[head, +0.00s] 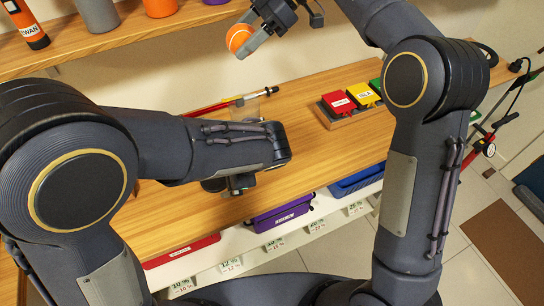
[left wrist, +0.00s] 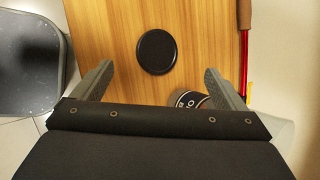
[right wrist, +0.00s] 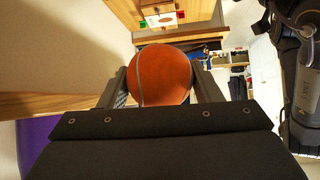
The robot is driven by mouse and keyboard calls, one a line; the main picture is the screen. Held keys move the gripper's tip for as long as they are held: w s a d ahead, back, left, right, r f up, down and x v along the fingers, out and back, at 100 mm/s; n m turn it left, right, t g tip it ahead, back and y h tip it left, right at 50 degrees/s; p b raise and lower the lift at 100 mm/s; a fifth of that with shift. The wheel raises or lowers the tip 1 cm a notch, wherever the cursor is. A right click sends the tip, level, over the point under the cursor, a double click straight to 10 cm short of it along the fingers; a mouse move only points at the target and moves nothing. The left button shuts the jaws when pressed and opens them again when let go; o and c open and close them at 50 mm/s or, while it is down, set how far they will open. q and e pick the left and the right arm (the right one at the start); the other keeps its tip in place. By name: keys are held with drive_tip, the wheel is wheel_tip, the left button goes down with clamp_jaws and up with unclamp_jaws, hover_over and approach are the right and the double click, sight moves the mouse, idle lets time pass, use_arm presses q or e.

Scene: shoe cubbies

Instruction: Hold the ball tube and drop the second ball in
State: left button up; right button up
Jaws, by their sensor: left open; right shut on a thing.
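My right gripper (head: 246,40) is shut on an orange ball (head: 236,37), raised near the upper shelf. In the right wrist view the ball (right wrist: 150,74) sits between both fingers. My left gripper (left wrist: 158,72) is open low over the wooden bench; in the head view its own wrist mostly hides it. A cylinder with a dark, white-lettered band (left wrist: 191,99), perhaps the ball tube, shows partly beside its right finger. A clear piece behind the left wrist (head: 262,97) may be part of it. A black disc (left wrist: 155,51) lies on the bench ahead of the open fingers.
A red rod (left wrist: 244,60) lies along the bench's back. A tray with red (head: 338,103) and yellow (head: 363,94) boxes stands to the right. Orange (head: 160,7) and grey (head: 96,14) cups stand on the upper shelf. Purple (head: 282,216) and blue (head: 356,180) bins sit below.

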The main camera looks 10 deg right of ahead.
use_arm(q)
drive_tip(key=w+d+f+m+t+y, duration=0.1)
drive_tip(key=d+m+t, duration=0.2)
drive_tip(key=m, duration=0.1)
drive_tip(key=w+d+f+m+t+y, duration=0.1)
drive_tip(key=w+d+m+t, duration=0.1)
drive_tip(key=d+m+t, duration=0.2)
drive_tip(key=w+d+f+m+t+y, duration=0.1)
drive_tip(key=d+m+t, duration=0.3)
drive_tip(key=m, duration=0.2)
drive_tip(key=shift+w+d+f+y, duration=0.25)
drive_tip(key=shift+w+f+y, duration=0.05)
drive_tip(key=shift+w+f, duration=0.05)
drive_tip(key=x, duration=1.1)
drive_tip(key=shift+w+a, duration=0.25)
drive_tip(key=shift+w, duration=0.1)
drive_tip(key=c, duration=1.1)
use_arm(e)
wheel_tip(320, 180, down, 13)
